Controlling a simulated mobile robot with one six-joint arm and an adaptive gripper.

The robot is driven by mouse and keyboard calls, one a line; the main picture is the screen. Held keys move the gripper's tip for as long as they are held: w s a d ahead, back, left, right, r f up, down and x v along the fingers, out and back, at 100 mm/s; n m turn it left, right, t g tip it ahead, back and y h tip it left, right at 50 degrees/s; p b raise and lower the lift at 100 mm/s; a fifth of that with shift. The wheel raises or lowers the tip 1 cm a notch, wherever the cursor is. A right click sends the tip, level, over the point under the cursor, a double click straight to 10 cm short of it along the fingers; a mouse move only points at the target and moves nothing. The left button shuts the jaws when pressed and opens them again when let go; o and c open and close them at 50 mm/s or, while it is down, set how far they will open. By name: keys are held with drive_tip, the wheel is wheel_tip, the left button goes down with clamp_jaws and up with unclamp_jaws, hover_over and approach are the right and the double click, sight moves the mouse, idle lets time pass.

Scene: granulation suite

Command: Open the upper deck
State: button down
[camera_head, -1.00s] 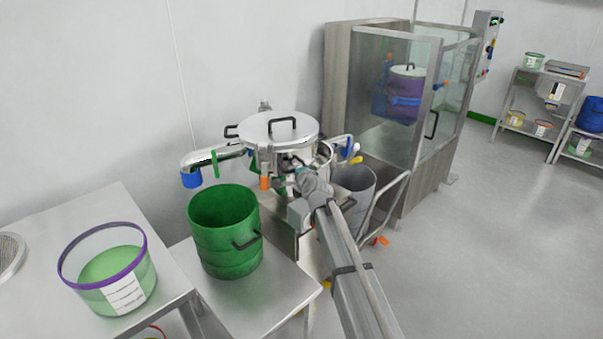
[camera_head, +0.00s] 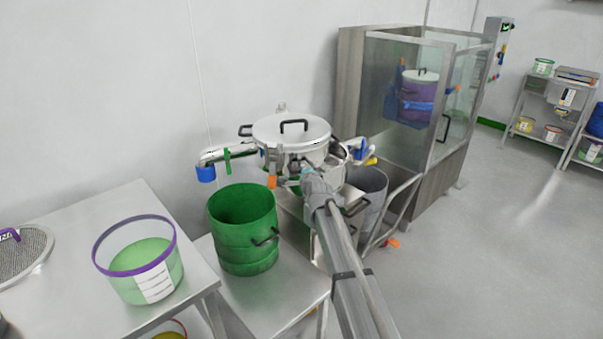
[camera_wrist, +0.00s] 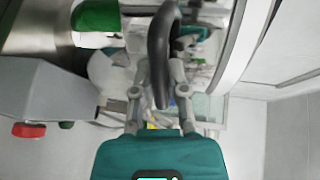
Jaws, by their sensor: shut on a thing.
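The round steel sifter stands against the wall in the head view, with a flat lid and black top handle on its upper deck (camera_head: 290,133). My gripper (camera_head: 300,172) is at the front of the sifter, just below the lid's rim. In the wrist view a curved black handle (camera_wrist: 160,45) lies between the fingers of my gripper (camera_wrist: 160,75), which is shut on it. The joint between the decks is largely hidden behind my gripper, so I cannot tell how far the deck is raised.
A green bin (camera_head: 243,240) stands on a low steel table left of my arm. A grey bin (camera_head: 368,195) is close on the right. A clear tub of green material (camera_head: 140,265) sits on the left table (camera_head: 70,285). A glass-walled cabinet (camera_head: 405,110) stands behind; floor at right is clear.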

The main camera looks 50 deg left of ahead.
drive_tip(key=shift+s+a, duration=0.1)
drive_tip(key=shift+s, duration=0.05)
drive_tip(key=c, duration=0.6)
unclamp_jaws()
drive_tip(key=shift+c, duration=0.2)
